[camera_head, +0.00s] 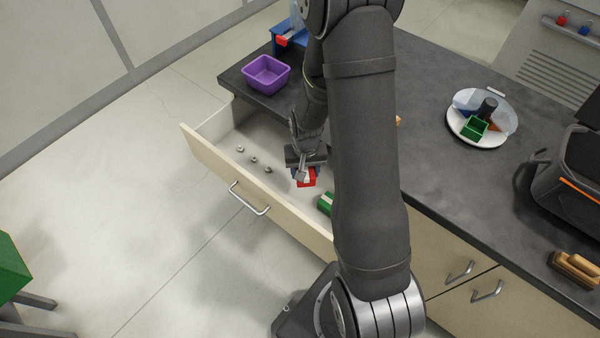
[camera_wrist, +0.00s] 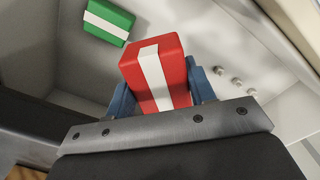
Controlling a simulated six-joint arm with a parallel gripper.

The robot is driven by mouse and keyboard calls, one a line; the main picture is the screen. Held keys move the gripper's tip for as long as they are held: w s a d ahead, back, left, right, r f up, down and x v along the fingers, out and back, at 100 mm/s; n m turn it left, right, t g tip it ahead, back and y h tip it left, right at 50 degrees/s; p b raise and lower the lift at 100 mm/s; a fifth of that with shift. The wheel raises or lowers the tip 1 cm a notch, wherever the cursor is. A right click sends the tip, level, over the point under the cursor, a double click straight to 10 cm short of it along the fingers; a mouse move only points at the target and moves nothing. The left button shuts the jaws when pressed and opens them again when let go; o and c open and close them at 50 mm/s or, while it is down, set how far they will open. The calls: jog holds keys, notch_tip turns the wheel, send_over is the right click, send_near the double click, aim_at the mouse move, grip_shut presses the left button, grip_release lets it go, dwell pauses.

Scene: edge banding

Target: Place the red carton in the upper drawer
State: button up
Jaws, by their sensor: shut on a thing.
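The red carton (camera_head: 307,180) with a white band is held in my gripper (camera_head: 304,172) over the open upper drawer (camera_head: 225,165). In the wrist view the red carton (camera_wrist: 150,70) sits between the two blue fingers of my gripper (camera_wrist: 160,88), which are shut on it. The drawer's pale floor (camera_wrist: 190,25) shows beyond it. I cannot tell whether the carton touches the drawer floor. My arm hides part of the drawer's right side.
A green carton (camera_head: 326,203) with a white band lies in the drawer; it also shows in the wrist view (camera_wrist: 108,22). Several small metal pieces (camera_head: 254,160) lie in the drawer's left part. A purple bin (camera_head: 266,75) stands on the dark counter (camera_head: 430,110) behind.

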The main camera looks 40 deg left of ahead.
notch_tip(320, 180, down, 12)
jog(key=shift+f, duration=0.2)
jog(key=w+a, duration=0.1)
jog(key=w+a+f, duration=0.1)
jog(key=a, duration=0.1)
jog(key=shift+w, duration=0.3)
jog(key=shift+f, duration=0.1)
jog(key=shift+f, duration=0.2)
jog(key=o, duration=1)
jog(key=shift+r, duration=0.1)
